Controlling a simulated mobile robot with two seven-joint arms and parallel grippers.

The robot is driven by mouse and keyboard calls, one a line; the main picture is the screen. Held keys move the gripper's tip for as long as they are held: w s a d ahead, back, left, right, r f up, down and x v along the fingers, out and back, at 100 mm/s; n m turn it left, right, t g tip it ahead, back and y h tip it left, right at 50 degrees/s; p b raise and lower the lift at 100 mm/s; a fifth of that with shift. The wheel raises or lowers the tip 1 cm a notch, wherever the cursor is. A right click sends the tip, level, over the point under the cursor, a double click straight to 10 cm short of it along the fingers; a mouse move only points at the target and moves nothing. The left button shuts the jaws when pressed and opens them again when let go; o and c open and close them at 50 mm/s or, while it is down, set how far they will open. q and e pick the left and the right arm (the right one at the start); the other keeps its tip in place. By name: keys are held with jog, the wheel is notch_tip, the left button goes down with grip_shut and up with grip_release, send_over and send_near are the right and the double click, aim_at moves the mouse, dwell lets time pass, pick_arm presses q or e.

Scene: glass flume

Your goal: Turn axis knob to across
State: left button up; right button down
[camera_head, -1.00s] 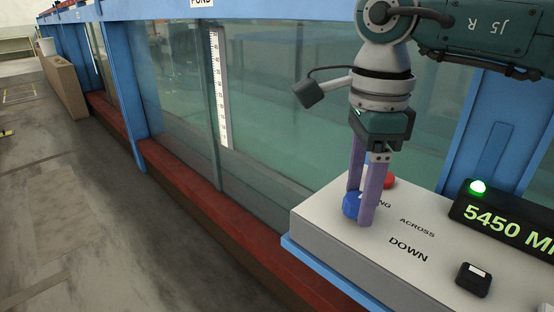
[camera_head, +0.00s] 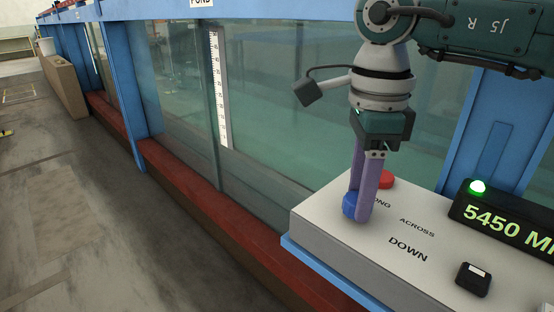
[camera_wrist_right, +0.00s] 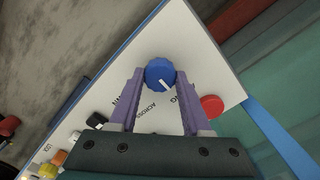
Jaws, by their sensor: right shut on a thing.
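The blue axis knob (camera_head: 349,204) sits near the left corner of the light-grey control panel (camera_head: 325,232). In the right wrist view the knob (camera_wrist_right: 159,70) shows a white pointer line that points toward the end of the ALONG label, not straight at the ACROSS label (camera_wrist_right: 148,109). ACROSS (camera_head: 417,228) and DOWN are also printed on the panel in the head view. My right gripper (camera_head: 358,211) has its purple fingers shut on the knob, one on each side, partly hiding it and the ALONG label. My left gripper is not in view.
A red button (camera_head: 387,179) is close behind the right fingers. A black switch (camera_head: 473,279) and a display (camera_head: 510,222) with a lit green lamp (camera_head: 478,187) stand to the right. The glass flume wall (camera_head: 270,125) runs behind the panel.

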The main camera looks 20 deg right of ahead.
jog(key=m, duration=0.4)
jog(key=shift+m, duration=0.3)
jog(key=shift+m+p, duration=0.35)
jog(key=shift+m, duration=1.55)
jog(key=shift+c, duration=1.8)
grip_release()
jog(key=shift+r, duration=0.15)
notch_tip(320, 180, up, 10)
